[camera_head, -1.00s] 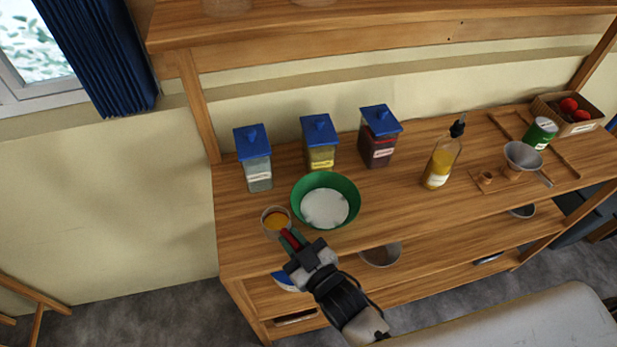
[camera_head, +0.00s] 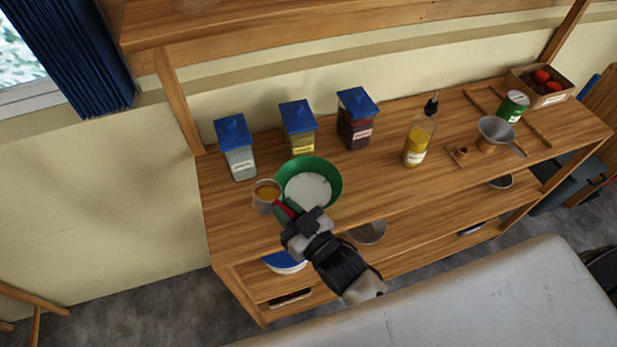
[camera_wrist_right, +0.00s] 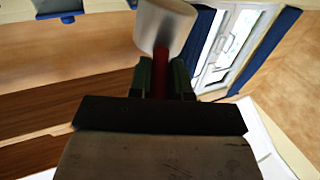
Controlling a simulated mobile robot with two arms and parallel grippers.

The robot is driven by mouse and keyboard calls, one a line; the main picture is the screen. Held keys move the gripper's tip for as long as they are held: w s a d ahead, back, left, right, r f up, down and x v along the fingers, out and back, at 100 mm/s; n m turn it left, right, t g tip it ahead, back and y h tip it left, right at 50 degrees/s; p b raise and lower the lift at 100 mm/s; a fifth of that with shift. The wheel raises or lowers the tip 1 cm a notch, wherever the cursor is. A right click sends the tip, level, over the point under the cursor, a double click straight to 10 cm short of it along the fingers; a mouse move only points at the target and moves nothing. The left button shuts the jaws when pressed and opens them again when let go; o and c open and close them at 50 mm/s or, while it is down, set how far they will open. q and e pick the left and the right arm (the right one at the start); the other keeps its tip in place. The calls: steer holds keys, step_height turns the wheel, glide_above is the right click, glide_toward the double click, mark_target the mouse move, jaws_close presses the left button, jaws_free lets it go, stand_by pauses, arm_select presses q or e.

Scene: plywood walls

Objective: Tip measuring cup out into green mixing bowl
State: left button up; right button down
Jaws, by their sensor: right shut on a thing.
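The green mixing bowl (camera_head: 330,184) stands on the wooden counter with white contents inside. The measuring cup (camera_head: 266,196) is a small pale cup with orange-yellow contents, just left of the bowl. My right gripper (camera_head: 284,210) is shut on the cup's red handle, in front of the bowl's left side. In the right wrist view the cup (camera_wrist_right: 165,24) shows at the end of the red handle, between the green fingertips (camera_wrist_right: 160,78). The cup looks about upright in the head view. My left gripper is not in view.
Blue-lidded containers (camera_head: 236,150) stand behind the bowl. An oil bottle (camera_head: 419,138), a metal funnel (camera_head: 496,130), a green can (camera_head: 512,106) and a box (camera_head: 553,96) with red items stand to the right. A metal bowl (camera_head: 370,232) is on the shelf below.

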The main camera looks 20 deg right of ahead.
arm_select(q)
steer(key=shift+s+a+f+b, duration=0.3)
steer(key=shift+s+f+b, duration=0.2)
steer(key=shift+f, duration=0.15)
arm_select(e)
steer(key=shift+w+d+r+m, duration=0.15)
steer(key=shift+w+d+m, duration=0.15)
steer(key=shift+d+m, duration=0.4)
steer(key=shift+w+d+r+m, duration=0.1)
steer(key=shift+w+d+m, duration=0.15)
steer(key=shift+d+m, duration=0.4)
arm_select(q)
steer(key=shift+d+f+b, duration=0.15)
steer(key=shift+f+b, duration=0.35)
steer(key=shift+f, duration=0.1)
arm_select(e)
steer(key=shift+w+d+r+m, duration=0.1)
steer(key=shift+w+d+m, duration=0.1)
steer(key=shift+d+m, duration=0.4)
steer(key=shift+w+d+r+m, duration=0.1)
steer(key=shift+w+d+m, duration=0.1)
steer(key=shift+d+m, duration=0.35)
